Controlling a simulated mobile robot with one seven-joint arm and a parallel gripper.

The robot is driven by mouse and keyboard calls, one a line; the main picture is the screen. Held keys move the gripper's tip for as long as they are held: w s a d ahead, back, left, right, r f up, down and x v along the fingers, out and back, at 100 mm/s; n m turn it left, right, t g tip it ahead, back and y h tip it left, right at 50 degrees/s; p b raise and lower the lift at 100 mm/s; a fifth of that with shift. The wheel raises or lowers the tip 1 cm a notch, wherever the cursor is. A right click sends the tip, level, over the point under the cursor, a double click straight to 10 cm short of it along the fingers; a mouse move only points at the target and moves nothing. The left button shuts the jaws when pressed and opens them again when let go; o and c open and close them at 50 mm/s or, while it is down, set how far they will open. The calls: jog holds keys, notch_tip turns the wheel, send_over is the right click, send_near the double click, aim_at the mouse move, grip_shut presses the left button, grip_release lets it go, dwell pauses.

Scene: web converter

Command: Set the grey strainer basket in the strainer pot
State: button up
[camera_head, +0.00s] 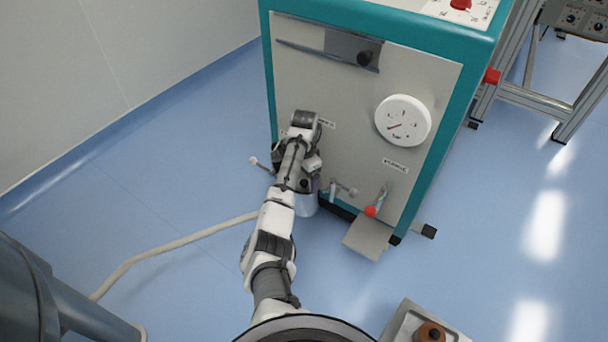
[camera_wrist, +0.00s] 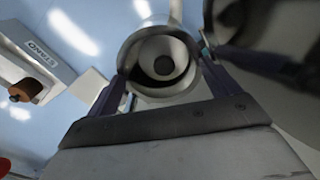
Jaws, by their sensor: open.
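A round grey metal vessel (camera_wrist: 140,88) lies between the two fingers of my gripper (camera_wrist: 165,58) in the wrist view. Inside its rim is a pale inner ring with a dark round centre. I cannot tell for sure where the strainer pot ends and the grey strainer basket begins. In the head view the pale grey pot (camera_head: 304,204) stands low at the front of the teal machine, partly hidden by my arm. My gripper (camera_head: 309,182) is open just above it, its fingers mostly hidden there. The fingers flank the vessel; contact is unclear.
The machine (camera_head: 340,110) has a white gauge (camera_head: 403,121), valve handles (camera_head: 343,188) and a red-tipped spout (camera_head: 372,210) above a small plate (camera_head: 368,238). A hose (camera_head: 180,243) lies on the floor. A tray with a brown knob (camera_head: 430,332) is at lower right; the knob (camera_wrist: 20,92) also shows in the wrist view.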

notch_tip(320, 180, up, 13)
jog(key=p, duration=0.2)
jog(key=shift+p, duration=0.4)
